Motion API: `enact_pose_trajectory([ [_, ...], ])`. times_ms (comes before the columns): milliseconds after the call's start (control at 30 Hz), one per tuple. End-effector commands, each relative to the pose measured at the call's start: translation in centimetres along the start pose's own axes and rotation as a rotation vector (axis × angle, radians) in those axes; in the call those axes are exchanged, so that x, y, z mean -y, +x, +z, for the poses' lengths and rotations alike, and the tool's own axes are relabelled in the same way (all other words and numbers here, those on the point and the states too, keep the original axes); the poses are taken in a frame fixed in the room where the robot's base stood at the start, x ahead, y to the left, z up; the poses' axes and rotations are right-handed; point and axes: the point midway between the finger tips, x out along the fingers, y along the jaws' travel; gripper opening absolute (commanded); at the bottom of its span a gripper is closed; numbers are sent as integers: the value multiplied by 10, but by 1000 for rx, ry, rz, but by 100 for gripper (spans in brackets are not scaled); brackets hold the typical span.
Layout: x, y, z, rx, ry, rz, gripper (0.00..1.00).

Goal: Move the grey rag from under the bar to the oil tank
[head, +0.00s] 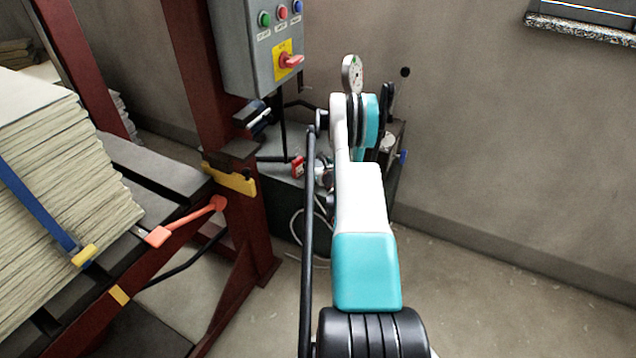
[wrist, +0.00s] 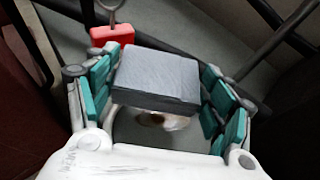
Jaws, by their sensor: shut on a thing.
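A grey, flat, block-shaped piece (wrist: 157,75), which I take to be the folded grey rag, sits between the teal-padded fingers of my gripper (wrist: 158,84) in the wrist view. My gripper is shut on it. In the head view my arm reaches forward and hides most of the gripper and the rag. The dark grey box at the wall, apparently the oil tank (head: 272,205), stands behind and left of my arm. I cannot tell whether the rag touches it. I cannot pick out for sure which bar is meant.
A red padlock-like piece (wrist: 112,36) is close beyond the rag. A grey control box (head: 245,45) hangs above the tank on a dark red frame (head: 195,75). A strapped stack of sheets (head: 60,170) lies at left. Floor at right (head: 480,300) is clear.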

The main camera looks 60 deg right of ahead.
Motion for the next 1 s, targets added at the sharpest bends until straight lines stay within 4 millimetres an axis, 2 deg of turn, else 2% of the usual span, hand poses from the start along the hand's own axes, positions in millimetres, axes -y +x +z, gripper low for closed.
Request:
enact_pose_trajectory([
  [33,0,4,-10,0,0,0,51],
  [333,0,12,-28,0,0,0,51],
  [567,0,24,-58,0,0,0,51],
  [800,0,24,-59,0,0,0,51],
  [833,0,24,-59,0,0,0,81],
  [900,0,24,-59,0,0,0,94],
  [1000,0,24,-59,0,0,0,94],
])
